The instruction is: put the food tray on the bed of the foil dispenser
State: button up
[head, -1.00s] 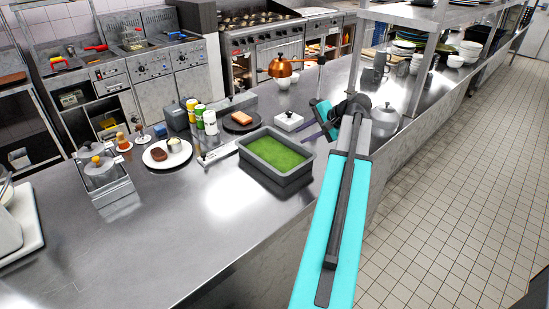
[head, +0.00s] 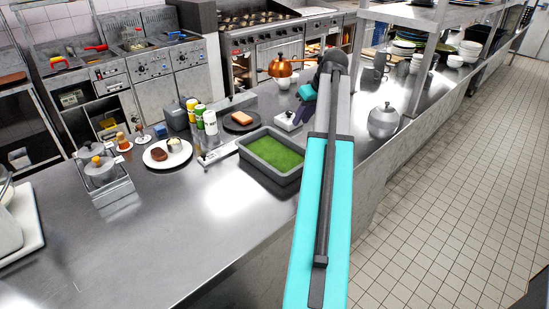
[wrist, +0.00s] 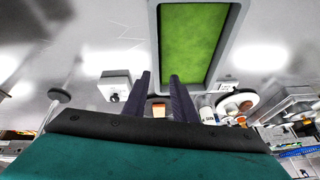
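The food tray (head: 262,173) is a deep grey rectangular pan with green contents, standing on the steel counter in the head view. In the wrist view its rim (wrist: 154,45) shows at the top, beyond my fingertips. My gripper (wrist: 160,76) is open, with two dark fingers apart and nothing held between them. In the head view my gripper (head: 301,112) is behind the tray, near a small white box with a dark knob (head: 288,122), partly hidden by my arm. I cannot identify the foil dispenser or its bed with certainty.
Beyond are a dark plate with bread (head: 233,126), several bottles, a white plate with food (head: 155,163) and a metal caddy (head: 105,190). A rounded metal pot (head: 383,122) stands right of my arm. The front counter is clear.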

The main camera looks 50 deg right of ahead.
jog(key=shift+w+r+n+g, duration=0.1)
jog(key=shift+r+n+g, duration=0.2)
jog(key=shift+r+n, duration=0.5)
jog(key=shift+f, duration=0.3)
jog(key=shift+d+p+x, duration=0.2)
jog(key=shift+p+x, duration=0.8)
jog(key=shift+x, duration=3.3)
jog(key=shift+p+x, duration=1)
jog(key=shift+x, duration=1.6)
jog(key=shift+d+r, duration=0.1)
